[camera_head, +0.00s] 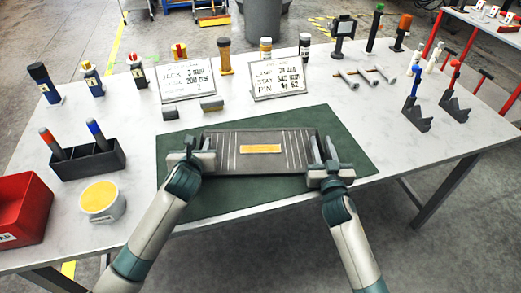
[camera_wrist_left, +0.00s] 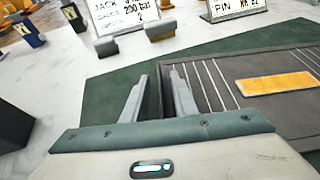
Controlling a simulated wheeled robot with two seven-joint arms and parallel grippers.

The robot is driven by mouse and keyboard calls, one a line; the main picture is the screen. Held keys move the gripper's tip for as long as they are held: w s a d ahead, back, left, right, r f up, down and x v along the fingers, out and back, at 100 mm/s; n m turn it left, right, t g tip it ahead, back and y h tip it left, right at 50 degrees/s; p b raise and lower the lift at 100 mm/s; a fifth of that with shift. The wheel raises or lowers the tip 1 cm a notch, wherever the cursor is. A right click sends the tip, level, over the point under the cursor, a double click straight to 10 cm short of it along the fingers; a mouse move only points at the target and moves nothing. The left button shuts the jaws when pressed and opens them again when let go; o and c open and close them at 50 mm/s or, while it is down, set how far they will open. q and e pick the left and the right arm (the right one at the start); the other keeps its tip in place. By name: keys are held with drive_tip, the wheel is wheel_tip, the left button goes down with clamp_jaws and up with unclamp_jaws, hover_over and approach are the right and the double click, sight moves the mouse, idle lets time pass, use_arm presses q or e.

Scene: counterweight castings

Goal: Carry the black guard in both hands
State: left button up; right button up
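The black guard (camera_head: 225,160) is a dark, shallow panel with slots on both sides and a yellow plate in its middle. It lies on the green mat (camera_head: 360,160), and its left part shows in the left wrist view (camera_wrist_left: 230,85). My left gripper (camera_head: 190,151) is at the guard's left end. In the left wrist view its two fingers (camera_wrist_left: 158,95) stand apart, one on each side of the guard's left edge, with a gap visible. My right gripper (camera_head: 322,153) is at the guard's right end, its fingers apart around that edge. Finger contact is partly hidden.
Two white sign cards (camera_head: 188,84) (camera_head: 277,82) stand behind the mat. A black holder (camera_head: 88,162), yellow-topped tub (camera_head: 102,201) and red bin (camera_head: 22,208) are at the left. Dark hooked stands (camera_head: 415,112) and several bottles stand right and behind. The table's front edge is near my arms.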

use_arm(q)
clamp_jaws()
use_arm(e)
clamp_jaws()
idle(1.0)
use_arm(q)
drive_tip(key=shift+r, duration=0.1)
use_arm(e)
drive_tip(key=shift+r, duration=0.15)
